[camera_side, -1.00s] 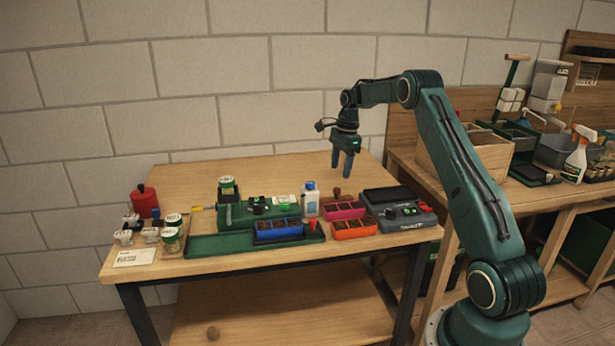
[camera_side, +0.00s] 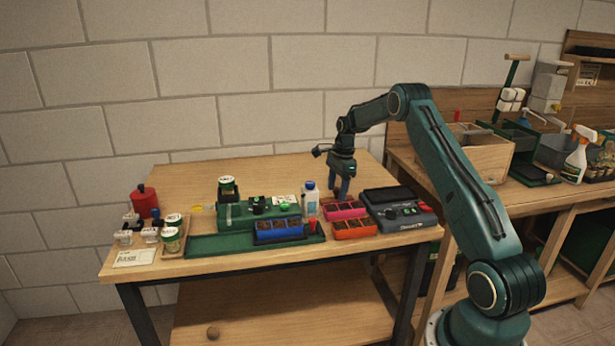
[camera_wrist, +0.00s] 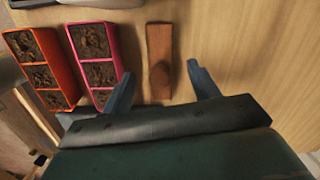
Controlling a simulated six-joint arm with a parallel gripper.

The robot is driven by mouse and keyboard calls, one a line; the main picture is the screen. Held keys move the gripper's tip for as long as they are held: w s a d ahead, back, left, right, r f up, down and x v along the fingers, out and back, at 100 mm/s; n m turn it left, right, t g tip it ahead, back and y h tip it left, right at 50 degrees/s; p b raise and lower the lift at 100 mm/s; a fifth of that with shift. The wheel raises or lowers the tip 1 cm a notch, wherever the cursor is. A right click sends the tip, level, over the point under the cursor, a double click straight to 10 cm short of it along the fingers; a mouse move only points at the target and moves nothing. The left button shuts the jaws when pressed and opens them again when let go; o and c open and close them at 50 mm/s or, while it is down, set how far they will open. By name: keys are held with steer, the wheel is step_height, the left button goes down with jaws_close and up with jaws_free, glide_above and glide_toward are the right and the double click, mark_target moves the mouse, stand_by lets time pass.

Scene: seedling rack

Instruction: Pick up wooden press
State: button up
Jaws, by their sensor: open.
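My gripper (camera_wrist: 160,69) is open, with one finger to each side of the press and visible gaps. In the side view my gripper (camera_side: 339,196) points down, low over the table behind the pink pot tray, and its fingers hide most of the press. I cannot tell the exact height of the fingertips above the table.
The pink tray (camera_wrist: 76,44) of soil cells stands close left of the press in the wrist view, with the orange tray (camera_wrist: 15,44) beyond it. In the side view a dark scale-like device (camera_side: 402,213) stands right and a white bottle (camera_side: 310,203) left. Bare table lies behind.

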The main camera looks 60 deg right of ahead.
mark_target(337, 196)
steer(key=shift+w+a+f, duration=0.1)
steer(key=shift+a+f, duration=0.05)
steer(key=shift+f, duration=1.2)
steer(key=c, duration=1.2)
